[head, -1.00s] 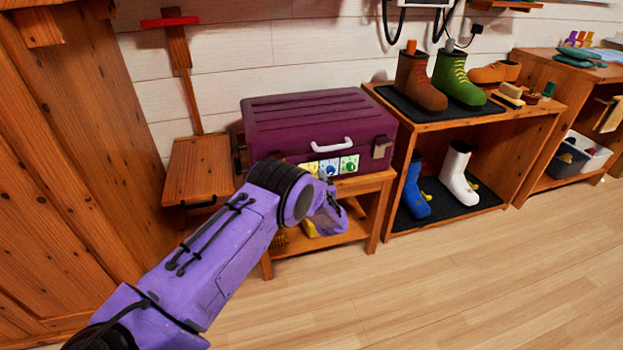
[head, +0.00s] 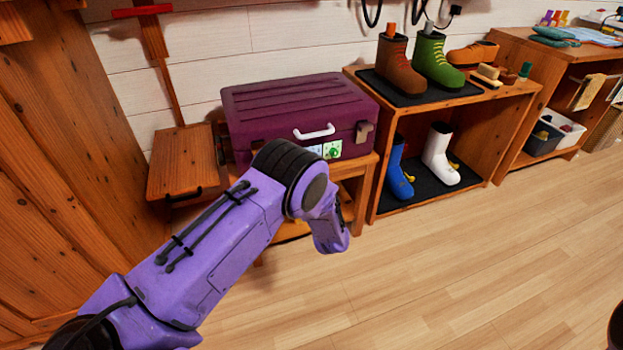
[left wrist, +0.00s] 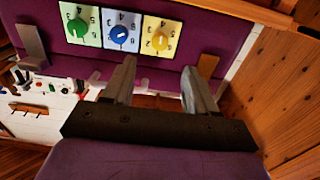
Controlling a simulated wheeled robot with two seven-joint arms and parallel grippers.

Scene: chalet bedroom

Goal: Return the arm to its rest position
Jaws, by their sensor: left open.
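My left arm (head: 225,235) reaches in from the lower left in the head view, its wrist bent down in front of the purple chest (head: 290,110); its fingers do not show there. In the left wrist view the left gripper (left wrist: 159,68) is open, with nothing seen between its two grey fingers. The chest (left wrist: 215,22) appears beyond the fingertips, with green, blue and yellow number dials (left wrist: 120,32) on its front. The chest is closed, with a white handle (head: 314,132). My right gripper is not in view.
The chest stands on a low wooden table (head: 367,170). A wooden shelf (head: 510,98) with boots stands to its right. A wooden cabinet (head: 75,130) rises close on the left. The wooden floor (head: 460,265) in front is clear.

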